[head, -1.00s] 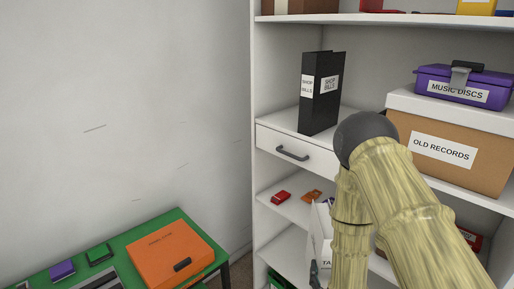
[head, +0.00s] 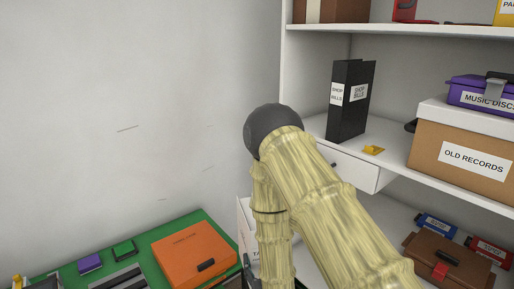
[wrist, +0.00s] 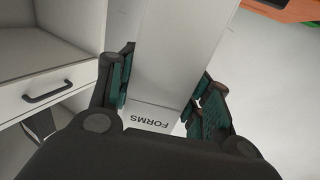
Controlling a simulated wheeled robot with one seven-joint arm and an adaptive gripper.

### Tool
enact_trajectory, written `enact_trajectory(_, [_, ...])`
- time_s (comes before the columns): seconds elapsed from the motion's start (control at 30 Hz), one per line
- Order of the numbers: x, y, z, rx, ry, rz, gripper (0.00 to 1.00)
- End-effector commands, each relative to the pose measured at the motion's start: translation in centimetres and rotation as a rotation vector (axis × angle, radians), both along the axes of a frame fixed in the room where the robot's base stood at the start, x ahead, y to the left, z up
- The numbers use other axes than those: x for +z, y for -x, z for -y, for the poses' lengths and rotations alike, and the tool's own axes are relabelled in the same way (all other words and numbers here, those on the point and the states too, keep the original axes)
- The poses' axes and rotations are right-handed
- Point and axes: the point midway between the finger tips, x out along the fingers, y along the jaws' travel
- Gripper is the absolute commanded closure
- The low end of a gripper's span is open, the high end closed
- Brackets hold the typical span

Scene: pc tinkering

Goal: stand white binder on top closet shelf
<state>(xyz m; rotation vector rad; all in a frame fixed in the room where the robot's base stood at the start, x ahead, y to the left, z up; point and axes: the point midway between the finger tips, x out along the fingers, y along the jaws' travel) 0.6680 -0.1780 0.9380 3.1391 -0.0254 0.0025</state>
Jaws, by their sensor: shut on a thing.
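The white binder (head: 244,222) is mostly hidden behind my arm in the head view; part of its label shows. In the wrist view the binder (wrist: 175,55) is between the two green-padded fingers of my gripper (wrist: 165,75), with a label reading FORMS near the palm. My gripper is shut on it. The binder is in front of the closet's left side, above the green table. The top closet shelf (head: 420,32) is higher up at the right; only its front part and the bases of things on it show.
A brown box (head: 335,10) and a red thing (head: 408,12) stand on the top shelf, with some space between them. A black binder (head: 350,100), a brown box (head: 455,155) and a purple case (head: 480,95) are on the shelf below. An orange case (head: 192,255) lies on the green table (head: 165,232).

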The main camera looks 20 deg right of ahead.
Motion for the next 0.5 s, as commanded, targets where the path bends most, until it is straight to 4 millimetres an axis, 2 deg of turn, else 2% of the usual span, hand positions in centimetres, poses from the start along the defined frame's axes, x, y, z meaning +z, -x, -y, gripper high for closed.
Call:
enact_trajectory(0.27, [7.6,-4.7,1.8,-0.127,-0.006,0.009,0.82])
enact_trajectory(0.5, [16.0,-8.9,3.5,-0.285,-0.007,0.01,0.82])
